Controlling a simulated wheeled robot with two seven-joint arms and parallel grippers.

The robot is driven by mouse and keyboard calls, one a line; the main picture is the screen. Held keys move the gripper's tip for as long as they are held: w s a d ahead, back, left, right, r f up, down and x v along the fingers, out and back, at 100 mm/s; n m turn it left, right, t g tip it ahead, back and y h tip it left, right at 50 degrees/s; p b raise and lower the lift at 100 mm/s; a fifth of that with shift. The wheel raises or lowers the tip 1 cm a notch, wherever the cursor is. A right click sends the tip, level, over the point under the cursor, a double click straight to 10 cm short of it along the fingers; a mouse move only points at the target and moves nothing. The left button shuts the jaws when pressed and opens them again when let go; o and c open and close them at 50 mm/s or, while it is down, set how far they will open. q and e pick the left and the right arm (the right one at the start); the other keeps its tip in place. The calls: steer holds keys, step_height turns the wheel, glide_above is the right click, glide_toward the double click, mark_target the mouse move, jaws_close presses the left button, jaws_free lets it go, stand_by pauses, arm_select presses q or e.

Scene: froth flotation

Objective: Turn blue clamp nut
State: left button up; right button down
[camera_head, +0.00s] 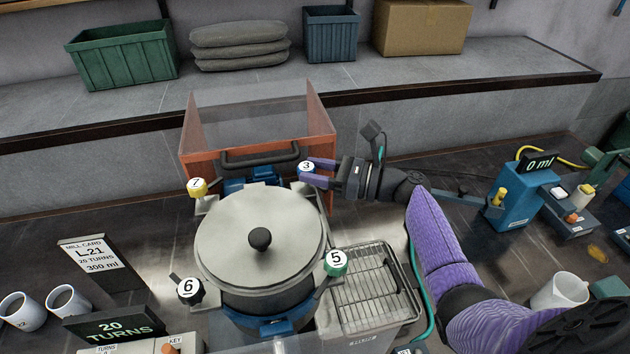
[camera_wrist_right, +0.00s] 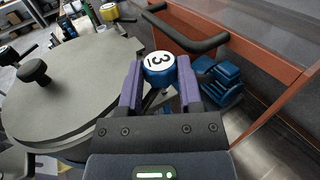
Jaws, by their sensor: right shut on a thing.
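The blue clamp nut (camera_head: 306,168) has a white top marked 3 and sits at the back right of the round grey lid (camera_head: 235,240) of the mill. My right gripper (camera_head: 318,173) reaches it from the right, with its purple fingers on either side of it. In the right wrist view the blue nut (camera_wrist_right: 160,68) is between the two fingers (camera_wrist_right: 161,85), and the gripper is shut on it. The other nuts are yellow 7 (camera_head: 197,187), black 6 (camera_head: 188,290) and green 5 (camera_head: 335,262). My left gripper is not in view.
An orange guard with clear panels (camera_head: 322,122) stands behind the mill, close to the gripper. A black handle (camera_head: 260,157) is near the nut. A wire rack (camera_head: 375,285) is at front right. The display (camera_head: 110,328) reads 20 TURNS; a mill card (camera_head: 88,254) stands behind it.

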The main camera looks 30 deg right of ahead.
steer(key=shift+w+d+f+n+g+y+b, duration=0.1)
steer(key=shift+n+g+y+b, duration=0.95)
steer(key=shift+g+b, duration=0.35)
steer(key=shift+c, duration=1.3)
jaws_free()
steer(key=b+v, duration=0.1)
steer(key=v, duration=0.9)
steer(key=shift+b, duration=0.4)
